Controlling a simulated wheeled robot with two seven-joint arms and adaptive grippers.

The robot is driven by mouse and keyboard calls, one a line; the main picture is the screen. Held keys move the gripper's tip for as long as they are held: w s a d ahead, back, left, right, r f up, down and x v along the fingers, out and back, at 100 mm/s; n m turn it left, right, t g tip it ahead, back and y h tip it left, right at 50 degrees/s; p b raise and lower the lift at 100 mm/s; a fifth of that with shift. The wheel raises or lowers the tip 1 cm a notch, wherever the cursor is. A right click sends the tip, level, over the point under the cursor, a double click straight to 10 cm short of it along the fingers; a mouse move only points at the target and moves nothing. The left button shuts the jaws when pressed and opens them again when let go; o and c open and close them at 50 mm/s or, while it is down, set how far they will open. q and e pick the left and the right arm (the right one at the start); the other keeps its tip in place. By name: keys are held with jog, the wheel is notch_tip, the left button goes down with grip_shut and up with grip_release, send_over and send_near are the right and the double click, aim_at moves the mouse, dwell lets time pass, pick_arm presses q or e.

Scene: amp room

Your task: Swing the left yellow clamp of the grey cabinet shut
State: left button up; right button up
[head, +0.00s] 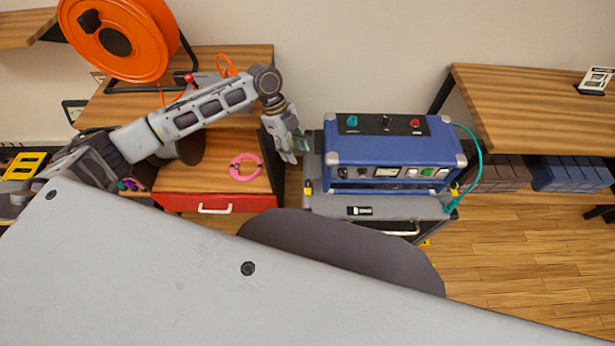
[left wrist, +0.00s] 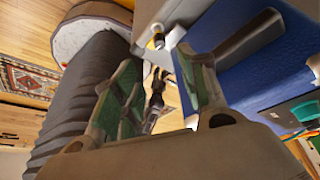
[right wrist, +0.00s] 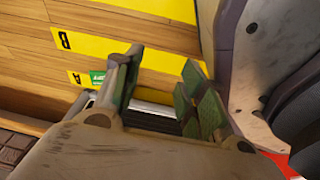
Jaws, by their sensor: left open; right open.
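The grey cabinet (head: 330,207) stands right of centre in the head view, under a blue amplifier. Its left yellow clamp (head: 308,188) is a small patch at the cabinet's left edge; its angle is too small to read. A small yellow and black piece (left wrist: 155,42), probably this clamp, shows beyond the fingers in the left wrist view. My left gripper (head: 290,143) is open and empty, just left of the amplifier, above and behind the clamp, apart from it. My right gripper (right wrist: 160,76) is open and empty in its wrist view, hidden in the head view.
The blue amplifier (head: 390,150) stands close beside my left gripper. A teal cable (head: 479,165) hangs at its right. A wooden bench with a red drawer (head: 225,203) and pink ring (head: 245,167) lies left. My own body hides the lower foreground. Floor is open at right.

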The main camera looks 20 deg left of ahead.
pick_arm(q)
jog(key=b, duration=0.2)
send_near(308, 182)
jog(key=x, duration=0.7)
jog(key=shift+d+f, duration=0.3)
jog(key=shift+f, duration=0.4)
jog(key=shift+s+f, duration=0.1)
jog(key=shift+f, duration=0.15)
pick_arm(e)
jog(key=w+a+r, duration=0.2)
jog(key=shift+w+a+r, duration=0.1)
jog(key=shift+w+a, duration=0.15)
jog(key=shift+a, duration=0.1)
pick_arm(q)
jog(key=shift+d, duration=0.1)
pick_arm(e)
jog(key=shift+d, duration=0.1)
